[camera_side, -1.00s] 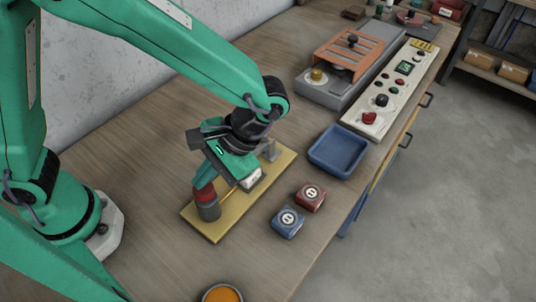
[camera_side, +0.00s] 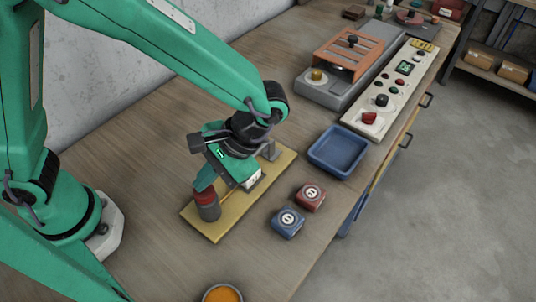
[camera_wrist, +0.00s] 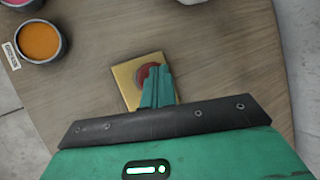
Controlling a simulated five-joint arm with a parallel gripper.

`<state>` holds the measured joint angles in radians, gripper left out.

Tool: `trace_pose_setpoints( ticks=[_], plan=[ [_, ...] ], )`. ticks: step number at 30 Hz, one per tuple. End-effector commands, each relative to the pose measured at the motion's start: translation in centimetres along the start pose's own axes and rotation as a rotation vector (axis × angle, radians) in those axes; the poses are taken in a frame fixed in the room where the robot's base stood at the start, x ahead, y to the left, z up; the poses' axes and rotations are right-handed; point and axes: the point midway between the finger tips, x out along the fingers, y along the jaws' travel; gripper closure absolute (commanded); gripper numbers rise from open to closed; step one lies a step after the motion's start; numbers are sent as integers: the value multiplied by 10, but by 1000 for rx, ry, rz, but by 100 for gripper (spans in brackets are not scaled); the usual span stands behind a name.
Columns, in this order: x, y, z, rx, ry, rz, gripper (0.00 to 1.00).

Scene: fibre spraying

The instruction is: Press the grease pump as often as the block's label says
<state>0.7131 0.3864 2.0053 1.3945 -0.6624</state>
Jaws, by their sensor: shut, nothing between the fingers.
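The grease pump (camera_side: 208,209) is a grey cylinder with a red cap, upright at the near end of a yellow plate (camera_side: 228,225). My gripper (camera_side: 203,186) is shut and empty, its fingertips over the red cap and seemingly touching it. In the wrist view the shut fingers (camera_wrist: 158,72) overlap the red cap (camera_wrist: 147,73) and hide part of it. A red block (camera_side: 310,198) and a blue block (camera_side: 288,222) sit to the right of the plate. Each has a round white label with dark marks, too small to read surely.
A blue tray (camera_side: 312,160) stands beyond the blocks. A bowl of orange stuff (camera_side: 222,293) stands at the near edge. A control panel (camera_side: 372,132) and a grey machine with an orange grille (camera_side: 350,57) stand further back. The wood left of the plate is clear.

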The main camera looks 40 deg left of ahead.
Motion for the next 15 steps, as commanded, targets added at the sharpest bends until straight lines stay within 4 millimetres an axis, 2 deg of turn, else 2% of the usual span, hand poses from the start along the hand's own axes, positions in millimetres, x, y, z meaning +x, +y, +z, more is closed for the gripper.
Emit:
trace_pose_setpoints(
  ticks=[15],
  plan=[
    [-3,-1,2,0,0,0,100]
  ],
)
